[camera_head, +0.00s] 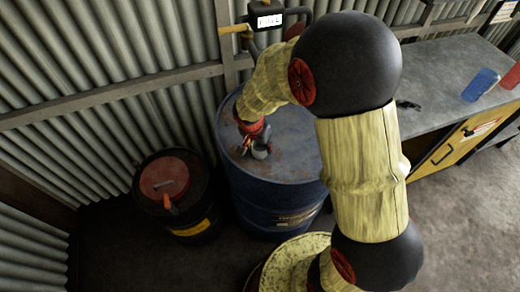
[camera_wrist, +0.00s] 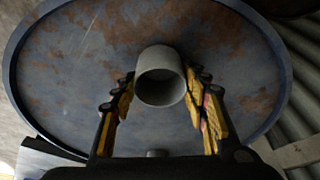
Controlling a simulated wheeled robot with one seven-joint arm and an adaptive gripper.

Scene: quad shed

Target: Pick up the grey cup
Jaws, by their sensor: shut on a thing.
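The grey cup (camera_wrist: 160,88) is between the two yellow-and-black fingers of my gripper (camera_wrist: 161,80) in the wrist view, its round open mouth showing. My gripper is shut on it, with a finger on each side. In the head view the grey cup (camera_head: 261,151) is small, at my gripper (camera_head: 252,145), over the top of the blue rusty barrel (camera_head: 290,165). I cannot tell whether the cup's base touches the barrel top.
A dark drum with a red lid (camera_head: 170,178) stands left of the barrel. A workbench (camera_head: 440,75) at the right holds a blue container (camera_head: 481,84) and a red one (camera_head: 511,76). A corrugated wall (camera_head: 100,60) runs behind. Open floor (camera_head: 460,210) lies front right.

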